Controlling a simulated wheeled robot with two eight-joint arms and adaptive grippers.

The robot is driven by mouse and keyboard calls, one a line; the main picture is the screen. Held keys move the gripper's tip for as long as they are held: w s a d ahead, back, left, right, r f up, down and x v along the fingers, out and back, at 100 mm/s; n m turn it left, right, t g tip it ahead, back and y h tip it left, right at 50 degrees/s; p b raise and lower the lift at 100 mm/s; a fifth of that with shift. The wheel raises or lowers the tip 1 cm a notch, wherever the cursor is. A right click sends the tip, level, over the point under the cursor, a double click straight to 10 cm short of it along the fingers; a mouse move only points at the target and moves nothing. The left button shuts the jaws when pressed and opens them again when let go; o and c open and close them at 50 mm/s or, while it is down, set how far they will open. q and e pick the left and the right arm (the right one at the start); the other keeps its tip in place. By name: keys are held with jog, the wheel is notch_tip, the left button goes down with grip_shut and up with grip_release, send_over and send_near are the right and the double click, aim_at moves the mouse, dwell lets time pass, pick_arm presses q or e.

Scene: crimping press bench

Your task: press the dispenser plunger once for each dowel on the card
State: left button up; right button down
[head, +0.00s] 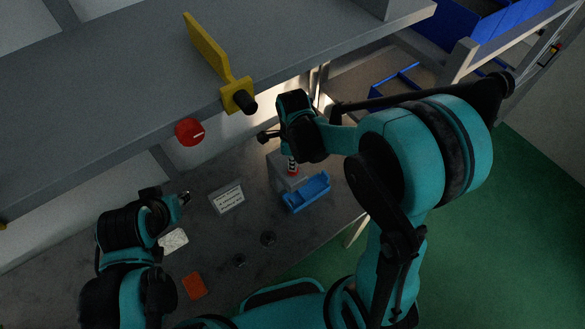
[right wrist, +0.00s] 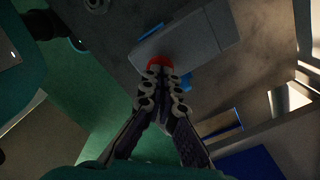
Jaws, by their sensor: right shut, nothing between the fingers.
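The dispenser is a grey box (head: 278,163) with a blue tray (head: 307,193) at its front. Its red plunger (head: 293,173) shows just below the fingertips of my right gripper (head: 292,163). In the right wrist view the shut, empty fingers (right wrist: 161,74) overlap the lower part of the red plunger (right wrist: 159,61); I cannot tell whether they touch it. A light card (head: 228,198) with dark lines of print stands left of the dispenser; the print is too small to read. My left gripper (head: 184,198) is left of the card, its fingers too small to judge.
A white piece (head: 173,240), an orange-red block (head: 194,286) and two dark round pieces (head: 268,239) lie on the dark bench. Blue bins (head: 480,20) are upper right.

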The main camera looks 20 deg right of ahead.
jog(key=shift+f, duration=0.15)
jog(key=shift+f+b, duration=0.65)
jog(key=shift+b, duration=0.15)
jog(key=shift+r+p, duration=0.55)
jog(key=shift+r, duration=0.3)
jog(key=shift+f, duration=0.15)
